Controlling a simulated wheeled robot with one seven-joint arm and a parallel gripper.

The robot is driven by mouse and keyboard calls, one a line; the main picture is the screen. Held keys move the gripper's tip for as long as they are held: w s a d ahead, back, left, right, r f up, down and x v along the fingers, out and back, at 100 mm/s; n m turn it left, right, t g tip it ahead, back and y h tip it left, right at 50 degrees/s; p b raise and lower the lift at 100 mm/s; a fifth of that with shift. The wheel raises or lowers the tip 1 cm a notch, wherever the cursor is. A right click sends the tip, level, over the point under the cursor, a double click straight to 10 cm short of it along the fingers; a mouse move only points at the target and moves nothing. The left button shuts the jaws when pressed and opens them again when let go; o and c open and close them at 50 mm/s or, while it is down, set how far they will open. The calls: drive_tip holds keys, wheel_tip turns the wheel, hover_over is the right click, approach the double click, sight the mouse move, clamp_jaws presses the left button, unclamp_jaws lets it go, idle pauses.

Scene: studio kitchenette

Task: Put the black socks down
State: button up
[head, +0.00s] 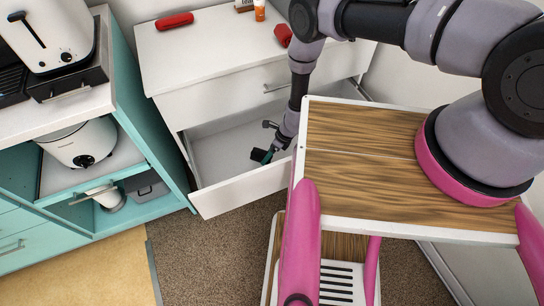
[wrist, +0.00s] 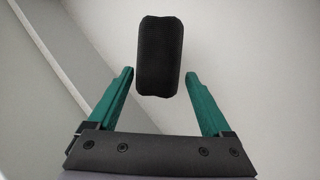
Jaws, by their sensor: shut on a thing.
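The black socks (wrist: 160,55) are a rounded dark bundle between the green fingertips of my gripper (wrist: 160,82) in the wrist view. My gripper is shut on them. In the head view my gripper (head: 264,156) reaches down inside the open lower drawer (head: 222,148) of the white dresser. The socks (head: 257,154) show there as a small dark patch at the fingertips. The bare pale drawer floor lies around them. I cannot tell whether the socks touch the drawer floor.
The white dresser top (head: 215,45) holds a long red object (head: 174,21), an orange bottle (head: 259,10) and another red object (head: 283,35). A teal shelf unit (head: 150,120) with a rice cooker (head: 80,142) stands left of the drawer. Brown carpet (head: 200,250) is clear in front.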

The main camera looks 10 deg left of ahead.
drive_tip(key=shift+f, duration=2.5)
drive_tip(key=shift+f, duration=0.1)
drive_tip(key=o, duration=1.3)
drive_tip(key=shift+c, duration=0.2)
drive_tip(key=v, duration=1.2)
